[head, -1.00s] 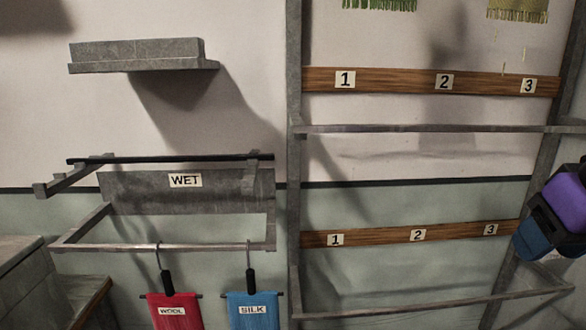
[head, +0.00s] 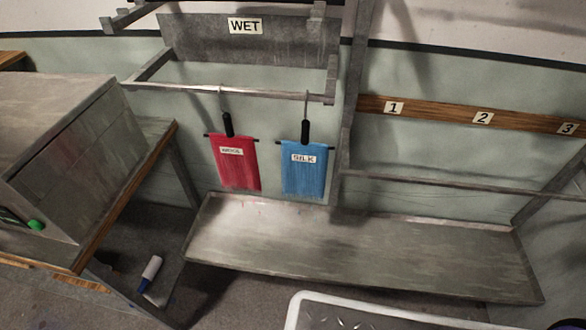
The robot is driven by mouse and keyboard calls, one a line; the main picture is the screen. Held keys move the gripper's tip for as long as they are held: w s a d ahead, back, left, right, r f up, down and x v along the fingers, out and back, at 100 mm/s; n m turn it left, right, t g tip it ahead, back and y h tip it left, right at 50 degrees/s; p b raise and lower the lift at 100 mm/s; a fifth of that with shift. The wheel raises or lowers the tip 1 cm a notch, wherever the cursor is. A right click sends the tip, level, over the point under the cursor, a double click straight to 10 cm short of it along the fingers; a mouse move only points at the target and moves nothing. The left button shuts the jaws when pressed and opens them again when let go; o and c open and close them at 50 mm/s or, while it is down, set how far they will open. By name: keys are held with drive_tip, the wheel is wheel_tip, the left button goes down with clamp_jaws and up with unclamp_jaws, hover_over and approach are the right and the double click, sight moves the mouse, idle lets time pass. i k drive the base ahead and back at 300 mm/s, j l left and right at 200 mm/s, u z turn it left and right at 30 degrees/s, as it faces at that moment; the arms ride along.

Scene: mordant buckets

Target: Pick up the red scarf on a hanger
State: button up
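The red scarf (head: 236,166) hangs from a dark hanger (head: 227,124) on the front rail of the rack marked WET. It carries a white label that read WOOL in the earlier head view. A blue scarf (head: 305,172) labelled SILK hangs to its right on its own hanger, with a gap between the two. Both hang above a grey metal tray. My gripper is not recognisable in the head view now, so I cannot see whether it is open or shut.
The WET rack (head: 290,93) is on the wall. A grey drip tray (head: 440,262) lies low beneath the scarves. A numbered wooden board (head: 440,113) is at the right.

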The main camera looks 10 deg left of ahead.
sight(236, 155)
drive_tip(key=i+u, duration=0.1)
drive_tip(key=u, duration=1.75)
